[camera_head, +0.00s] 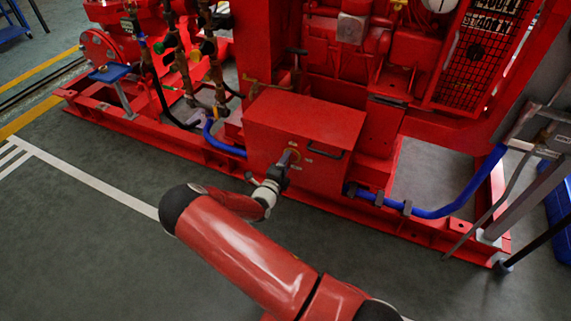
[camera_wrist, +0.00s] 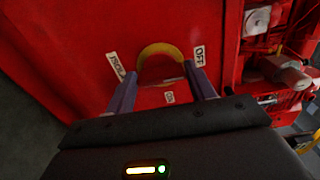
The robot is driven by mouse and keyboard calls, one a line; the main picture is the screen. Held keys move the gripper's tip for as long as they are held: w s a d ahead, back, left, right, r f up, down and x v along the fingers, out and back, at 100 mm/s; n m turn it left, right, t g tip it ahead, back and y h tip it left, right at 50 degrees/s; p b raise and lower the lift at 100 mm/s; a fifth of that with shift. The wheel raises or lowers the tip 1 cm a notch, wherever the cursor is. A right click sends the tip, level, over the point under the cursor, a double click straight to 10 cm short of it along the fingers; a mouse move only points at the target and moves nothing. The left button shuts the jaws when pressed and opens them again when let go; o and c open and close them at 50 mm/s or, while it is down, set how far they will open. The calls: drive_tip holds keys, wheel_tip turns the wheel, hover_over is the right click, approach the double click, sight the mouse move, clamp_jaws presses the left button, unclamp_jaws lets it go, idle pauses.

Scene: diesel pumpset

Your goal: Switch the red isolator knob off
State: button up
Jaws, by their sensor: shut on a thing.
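The red isolator knob (camera_wrist: 161,70) is on the front of a red box (camera_head: 315,125), in front of a yellow backing ring (camera_wrist: 158,49). In the wrist view an "OFF" label (camera_wrist: 200,56) is right of the ring, an "ISOL..." label (camera_wrist: 115,64) is left, and an "ON" label (camera_wrist: 169,97) is below. My gripper (camera_wrist: 161,72) has one finger on each side of the knob and is shut on it. It also shows in the head view (camera_head: 289,157), reaching the box front. The fingers partly hide the knob, and its exact angle is hard to read.
A dark handle (camera_head: 324,153) sticks out on the box front, right of my gripper. Blue hoses (camera_head: 430,212) run low on both sides of the box. A red base frame (camera_head: 400,225) runs along the floor.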

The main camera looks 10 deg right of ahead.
drive_tip(key=shift+a, duration=0.1)
drive_tip(key=o, duration=1)
drive_tip(key=v, duration=0.7)
drive_tip(key=shift+s+a, duration=0.2)
drive_tip(key=shift+s, duration=0.1)
